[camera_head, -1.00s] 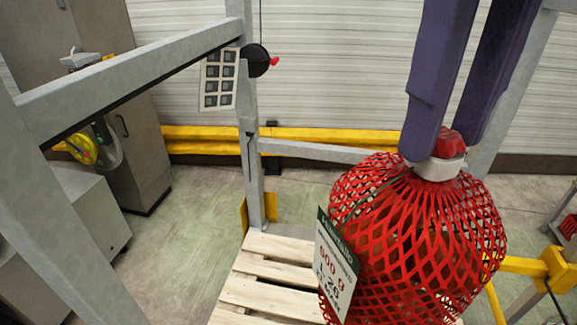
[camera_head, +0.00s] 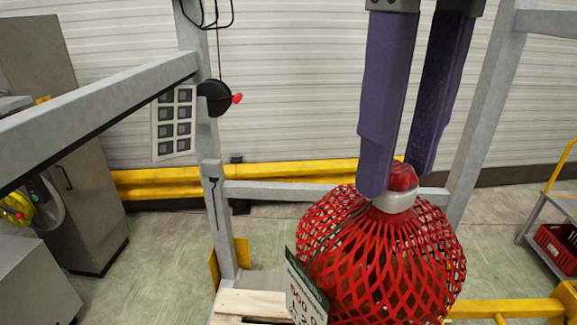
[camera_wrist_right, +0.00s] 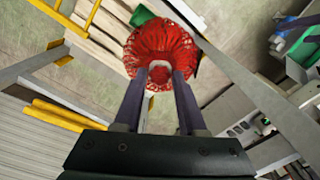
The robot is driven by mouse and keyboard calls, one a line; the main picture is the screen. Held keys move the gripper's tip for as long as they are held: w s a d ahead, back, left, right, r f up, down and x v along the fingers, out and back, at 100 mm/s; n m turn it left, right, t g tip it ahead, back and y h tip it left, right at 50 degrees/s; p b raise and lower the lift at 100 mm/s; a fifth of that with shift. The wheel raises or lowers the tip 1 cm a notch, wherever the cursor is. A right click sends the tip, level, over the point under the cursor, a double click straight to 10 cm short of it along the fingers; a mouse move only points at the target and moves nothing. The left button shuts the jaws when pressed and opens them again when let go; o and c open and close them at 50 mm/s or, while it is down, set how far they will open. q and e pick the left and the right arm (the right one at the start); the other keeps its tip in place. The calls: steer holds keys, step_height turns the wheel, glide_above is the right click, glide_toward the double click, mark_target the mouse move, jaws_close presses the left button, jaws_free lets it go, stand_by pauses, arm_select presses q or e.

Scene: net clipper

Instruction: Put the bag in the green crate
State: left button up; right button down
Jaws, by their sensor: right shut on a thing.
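The bag (camera_head: 385,260) is a red net sack with a clip at its gathered top and a white and green tag (camera_head: 305,292). My right gripper (camera_head: 396,180) is shut on its neck, and the bag hangs upright below the fingers. The bag also shows in the right wrist view (camera_wrist_right: 160,48), between the fingertips (camera_wrist_right: 160,72).
A wooden pallet (camera_head: 248,304) lies below left of the bag. Grey frame posts (camera_head: 212,190) and a rail (camera_head: 285,190) stand around it. A yellow barrier runs along the wall. A cart with a red crate (camera_head: 556,247) is at right.

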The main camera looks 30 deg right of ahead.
steer(key=w+d+f+n+b, duration=0.1)
steer(key=f+n+b, duration=0.3)
steer(key=f+b, duration=2.2)
steer(key=w+d+f+n+b, duration=0.1)
steer(key=w+f+n+b, duration=0.2)
steer(key=f+b, duration=2.4)
steer(key=w+d+f+n+b, duration=0.1)
steer(key=w+f+n+b, duration=0.3)
steer(key=f+b, duration=2.2)
step_height(320, 180, down, 22)
steer(key=shift+d+f+n+b, duration=0.15)
steer(key=shift+d+n+b, duration=0.15)
steer(key=shift+f, duration=0.15)
steer(key=shift+c, duration=2.4)
jaws_free()
